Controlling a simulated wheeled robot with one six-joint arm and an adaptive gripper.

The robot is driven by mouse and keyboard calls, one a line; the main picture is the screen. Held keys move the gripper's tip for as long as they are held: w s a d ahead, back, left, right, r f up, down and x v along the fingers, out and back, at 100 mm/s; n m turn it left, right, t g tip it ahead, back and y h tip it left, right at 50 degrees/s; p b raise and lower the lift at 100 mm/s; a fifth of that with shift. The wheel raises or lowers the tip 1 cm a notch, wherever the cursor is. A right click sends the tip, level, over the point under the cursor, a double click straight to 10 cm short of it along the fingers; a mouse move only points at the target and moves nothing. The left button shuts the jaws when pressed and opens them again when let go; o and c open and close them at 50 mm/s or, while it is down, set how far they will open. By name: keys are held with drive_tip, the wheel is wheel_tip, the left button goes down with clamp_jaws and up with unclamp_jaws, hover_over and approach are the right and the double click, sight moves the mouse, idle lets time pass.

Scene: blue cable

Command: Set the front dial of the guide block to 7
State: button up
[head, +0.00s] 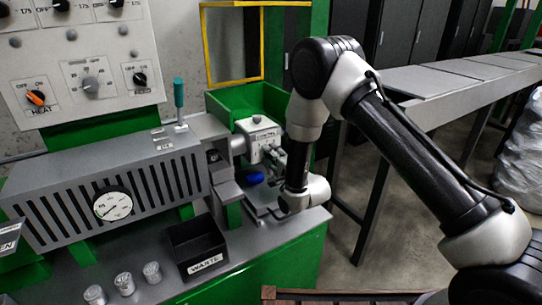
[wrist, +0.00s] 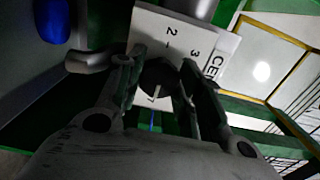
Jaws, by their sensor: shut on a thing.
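The white guide block (head: 258,134) stands on the green machine, left of my arm in the head view. A pale pointer line on the dial points down in the wrist view, near a mark that looks like 7 or 1; I cannot tell which. In the head view my gripper (head: 275,160) hides the dial.
A blue cable piece (head: 254,177) lies just below the block; blue also shows in the wrist view (wrist: 52,20). A green bin (head: 235,103) stands behind. A black waste box (head: 197,245) and a gauge (head: 113,204) are at left. A grey conveyor (head: 440,85) runs behind my arm.

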drive_tip(key=o, duration=1)
drive_tip(key=shift+o, duration=0.2)
drive_tip(key=v, duration=1.2)
